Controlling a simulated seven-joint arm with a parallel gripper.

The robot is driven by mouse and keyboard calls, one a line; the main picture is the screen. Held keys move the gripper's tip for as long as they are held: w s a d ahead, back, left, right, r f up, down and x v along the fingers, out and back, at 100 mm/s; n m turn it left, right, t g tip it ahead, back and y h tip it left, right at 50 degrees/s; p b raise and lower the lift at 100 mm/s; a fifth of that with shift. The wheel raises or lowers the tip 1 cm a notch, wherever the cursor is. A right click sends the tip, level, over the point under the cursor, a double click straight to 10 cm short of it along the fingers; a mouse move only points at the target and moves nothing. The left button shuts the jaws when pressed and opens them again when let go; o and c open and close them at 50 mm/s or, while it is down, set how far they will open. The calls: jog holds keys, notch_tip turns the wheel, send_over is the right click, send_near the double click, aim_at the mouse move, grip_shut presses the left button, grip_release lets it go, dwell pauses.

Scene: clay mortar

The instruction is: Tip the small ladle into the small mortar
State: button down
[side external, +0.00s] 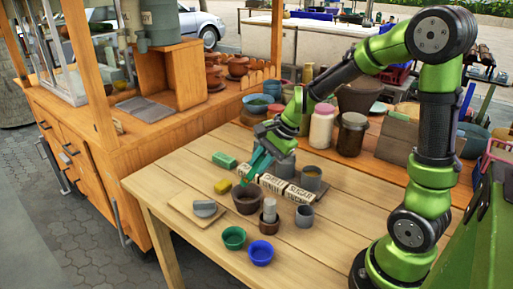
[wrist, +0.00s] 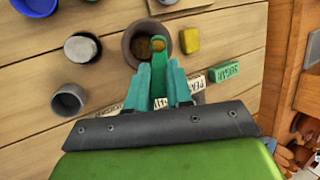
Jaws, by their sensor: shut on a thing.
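My gripper (side external: 250,178) has teal fingers and points down above the brown mortar (side external: 247,203). In the wrist view my gripper (wrist: 158,72) is shut on a green ladle (wrist: 158,62). The ladle's head lies over the opening of the mortar (wrist: 131,39), with something brown (wrist: 158,43) in or under it. I cannot tell whether the brown matter is in the ladle or in the mortar. The ladle's tilt is not clear, and the ladle is hard to make out in the side view.
Green (side external: 233,238) and blue (side external: 260,253) bowls stand in front. A yellow block (side external: 223,186) and a board (side external: 182,209) lie left; labelled blocks (side external: 290,191) lie behind.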

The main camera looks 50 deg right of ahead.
jog(key=shift+s+d+f+t+y, duration=0.2)
jog(key=shift+s+f+t+y, duration=0.15)
jog(key=shift+f+t+y, duration=0.4)
jog(key=shift+s+d+f+t+y, duration=0.25)
jog(key=shift+f+t, duration=0.25)
jog(key=shift+t, duration=0.55)
jog(key=shift+s+d+f+t+y, duration=0.15)
jog(key=shift+s+f+t+y, duration=0.3)
jog(key=shift+f+t, duration=0.35)
jog(key=shift+r, duration=0.15)
jog(key=a+r+n+g, duration=0.1)
jog(key=w+a+r+n+g, duration=0.1)
jog(key=a, duration=0.1)
jog(key=shift+r+y, duration=0.2)
jog(key=shift+y, duration=0.05)
jog(key=shift+r+g, duration=0.2)
jog(key=shift+g, duration=0.2)
jog(key=shift+w+d+m+h, duration=0.2)
jog(key=shift+d+m+h, duration=0.4)
jog(key=shift+d+h, duration=0.35)
jog(key=shift+d+f+m+h, duration=0.1)
jog(key=shift+d+m+h, duration=0.1)
jog(key=shift+m+h, duration=0.1)
jog(key=shift+g, duration=0.3)
